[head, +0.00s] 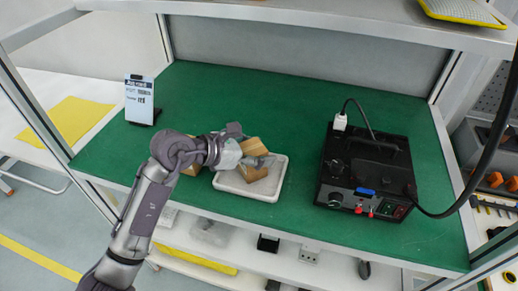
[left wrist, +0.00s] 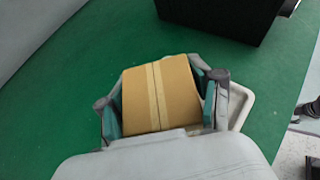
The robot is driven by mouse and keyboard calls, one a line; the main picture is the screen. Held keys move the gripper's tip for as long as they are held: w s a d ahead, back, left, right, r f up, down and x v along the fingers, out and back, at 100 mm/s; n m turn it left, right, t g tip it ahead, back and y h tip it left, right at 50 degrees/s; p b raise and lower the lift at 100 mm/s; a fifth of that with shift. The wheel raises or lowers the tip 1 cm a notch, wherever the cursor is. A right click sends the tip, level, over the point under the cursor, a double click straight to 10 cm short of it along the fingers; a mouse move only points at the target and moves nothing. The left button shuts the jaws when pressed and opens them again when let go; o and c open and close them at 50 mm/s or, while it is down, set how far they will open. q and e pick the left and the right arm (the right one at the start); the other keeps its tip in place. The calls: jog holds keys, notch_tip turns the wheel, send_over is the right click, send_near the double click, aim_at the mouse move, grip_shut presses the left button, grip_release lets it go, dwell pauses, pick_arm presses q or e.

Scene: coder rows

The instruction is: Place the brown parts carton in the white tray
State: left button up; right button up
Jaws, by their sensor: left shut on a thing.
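The brown parts carton (head: 253,147) is between the fingers of my left gripper (head: 248,151), which is shut on it. The carton looks tilted and is over the white tray (head: 268,190); I cannot tell whether it touches the tray floor. In the left wrist view the carton (left wrist: 161,95), with a pale tape strip, fills the space between the fingertips (left wrist: 162,90), and the tray rim (left wrist: 240,107) shows to its right. The gripper hides part of the carton and of the tray's left side. My right gripper is not in view.
A black device (head: 365,170) with cables stands right of the tray. A label stand (head: 140,98) is at the left. The green bench top (head: 260,95) is clear behind the tray.

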pick_arm(q)
jog(key=o, duration=1.4)
jog(key=shift+r, duration=0.1)
jog(key=shift+s+a, duration=0.1)
jog(key=shift+a, duration=0.15)
jog(key=b+v, duration=0.1)
jog(key=v, duration=1)
jog(key=shift+s+a+r+b, duration=0.1)
jog(key=shift+a+r+b, duration=0.1)
jog(key=shift+b, duration=0.15)
